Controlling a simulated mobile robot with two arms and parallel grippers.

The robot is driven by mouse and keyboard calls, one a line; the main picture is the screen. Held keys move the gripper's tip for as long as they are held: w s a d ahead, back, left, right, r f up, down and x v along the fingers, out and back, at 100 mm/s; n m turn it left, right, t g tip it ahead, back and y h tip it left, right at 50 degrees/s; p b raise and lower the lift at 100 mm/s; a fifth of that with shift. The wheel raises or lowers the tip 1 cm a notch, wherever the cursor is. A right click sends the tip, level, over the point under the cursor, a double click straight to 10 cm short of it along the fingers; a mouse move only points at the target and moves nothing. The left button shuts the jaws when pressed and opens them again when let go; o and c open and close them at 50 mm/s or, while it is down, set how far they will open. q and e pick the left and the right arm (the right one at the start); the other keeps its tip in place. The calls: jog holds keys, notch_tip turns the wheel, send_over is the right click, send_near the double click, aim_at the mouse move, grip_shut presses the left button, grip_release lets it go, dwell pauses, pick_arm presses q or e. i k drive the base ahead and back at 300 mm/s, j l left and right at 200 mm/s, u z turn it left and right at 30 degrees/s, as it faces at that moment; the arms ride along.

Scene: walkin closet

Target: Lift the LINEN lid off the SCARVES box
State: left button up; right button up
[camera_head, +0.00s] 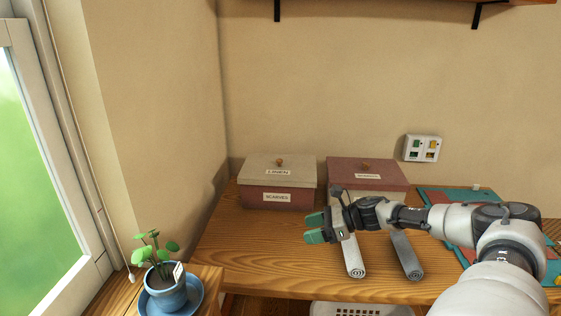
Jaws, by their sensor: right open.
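The LINEN lid (256,171) is beige with a small round wooden knob (279,161) and sits on the dark red SCARVES box (256,196), at the back left of the wooden table. My right gripper (315,228) has green fingertips, parted and empty, pointing left. In the picture it is below and right of the SCARVES box, apart from it. To the right stands a second box with a dark red lid (352,169); my gripper hides part of its lower body. My left gripper is not in view.
Two rolled grey cloths (354,262) (408,258) lie on the wooden table (250,255) below my right arm. A teal mat (438,196) lies at right. A potted plant (164,285) stands at lower left. Table left of my gripper is clear.

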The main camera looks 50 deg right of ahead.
aim_at(275, 169)
jog(key=i+l, duration=0.25)
jog(key=l, duration=0.2)
jog(key=i+l, duration=0.25)
jog(key=l, duration=0.2)
jog(key=i+l, duration=0.25)
jog(key=l, duration=0.2)
jog(key=i+l, duration=0.25)
jog(key=l, duration=0.15)
